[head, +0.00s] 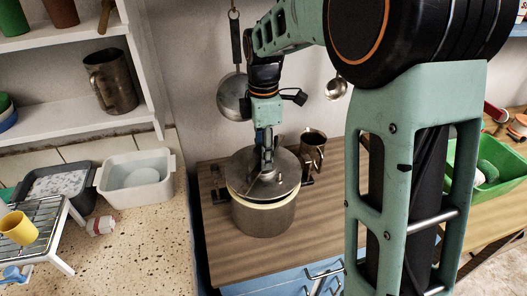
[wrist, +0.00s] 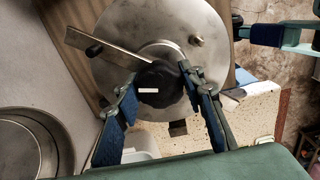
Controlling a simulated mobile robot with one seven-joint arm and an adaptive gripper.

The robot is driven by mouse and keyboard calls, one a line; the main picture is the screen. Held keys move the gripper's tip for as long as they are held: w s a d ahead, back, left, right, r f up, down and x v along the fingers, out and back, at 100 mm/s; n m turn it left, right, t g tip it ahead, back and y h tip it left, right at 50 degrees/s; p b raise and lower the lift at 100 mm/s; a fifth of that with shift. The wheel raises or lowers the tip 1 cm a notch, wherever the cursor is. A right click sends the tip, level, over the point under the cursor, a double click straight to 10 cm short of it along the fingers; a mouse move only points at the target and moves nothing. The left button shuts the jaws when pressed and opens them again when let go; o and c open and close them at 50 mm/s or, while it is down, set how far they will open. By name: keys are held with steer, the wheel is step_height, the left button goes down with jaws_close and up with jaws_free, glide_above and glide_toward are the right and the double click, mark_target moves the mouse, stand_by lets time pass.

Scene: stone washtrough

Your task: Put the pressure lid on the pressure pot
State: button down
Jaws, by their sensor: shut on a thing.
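The pressure lid (head: 285,167) is a round grey metal disc with a dark knob, a bar and a small valve. It lies level over the mouth of the pressure pot (head: 264,219), a metal pot on the wooden counter. A pale band shows between lid and pot; I cannot tell whether the lid is fully seated. My gripper (head: 267,168) points down at the lid's middle. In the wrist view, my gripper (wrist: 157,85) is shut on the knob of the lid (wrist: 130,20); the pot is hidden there.
A metal mug (head: 313,147) stands close behind the pot at right. A pan (head: 233,97) and a ladle (head: 336,88) hang on the wall. A pale basin (head: 138,181) and a wire rack (head: 45,228) are on the stone top at left. A green crate (head: 490,165) is at right.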

steer(key=shift+f, duration=0.15)
stand_by(0.5)
steer(key=shift+f+b, duration=0.5)
steer(key=shift+f, duration=0.2)
steer(key=shift+f, duration=0.35)
stand_by(1.1)
steer(key=c, duration=0.7)
jaws_free()
steer(key=shift+f, duration=0.1)
steer(key=shift+r+p, duration=2.9)
steer(key=shift+r, duration=0.7)
